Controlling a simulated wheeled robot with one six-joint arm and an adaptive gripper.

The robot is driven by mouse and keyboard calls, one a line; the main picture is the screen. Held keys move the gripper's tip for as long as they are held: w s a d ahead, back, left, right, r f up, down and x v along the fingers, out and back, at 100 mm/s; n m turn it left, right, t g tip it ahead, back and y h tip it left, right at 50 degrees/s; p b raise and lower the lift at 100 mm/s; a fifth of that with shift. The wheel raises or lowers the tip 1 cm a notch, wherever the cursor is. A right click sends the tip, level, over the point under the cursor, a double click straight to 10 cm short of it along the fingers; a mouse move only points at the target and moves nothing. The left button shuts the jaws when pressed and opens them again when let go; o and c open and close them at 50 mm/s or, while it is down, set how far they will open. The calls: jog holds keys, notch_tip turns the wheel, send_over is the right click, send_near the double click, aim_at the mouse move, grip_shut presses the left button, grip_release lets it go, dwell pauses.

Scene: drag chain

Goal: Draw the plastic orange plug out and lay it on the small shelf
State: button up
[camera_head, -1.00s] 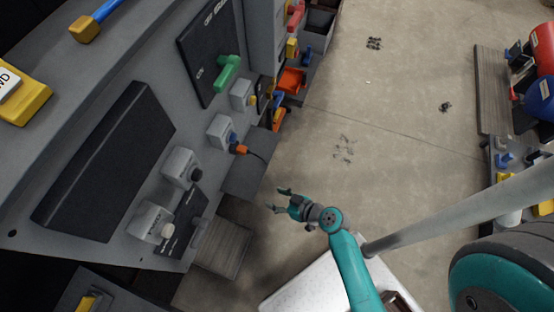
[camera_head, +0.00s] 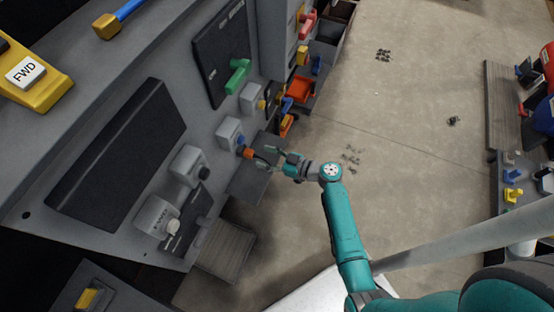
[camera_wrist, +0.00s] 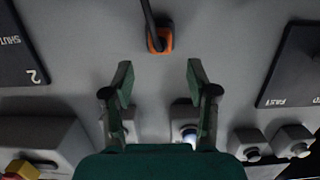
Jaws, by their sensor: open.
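The orange plug (camera_head: 248,153) sits at a grey socket box (camera_head: 230,133) on the sloping panel, with a dark cable running from it. In the wrist view the plug (camera_wrist: 160,40) lies ahead of the fingertips, roughly centred between them, with its black cable going up. My gripper (camera_head: 270,157) is open and empty, just right of the plug in the head view; its two fingers stand apart in the wrist view (camera_wrist: 160,80). A small grey shelf (camera_head: 247,188) juts out below the plug and looks bare, partly behind the gripper.
A green handle (camera_head: 237,75) and more grey knob boxes (camera_head: 190,165) sit on the panel. Orange and blue bins (camera_head: 299,90) hang beyond the plug. A wood-look ledge (camera_head: 226,250) is nearer. The floor (camera_head: 400,150) to the right is open.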

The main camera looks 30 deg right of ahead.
aim_at(253, 153)
jog(key=shift+x, duration=2.95)
grip_shut()
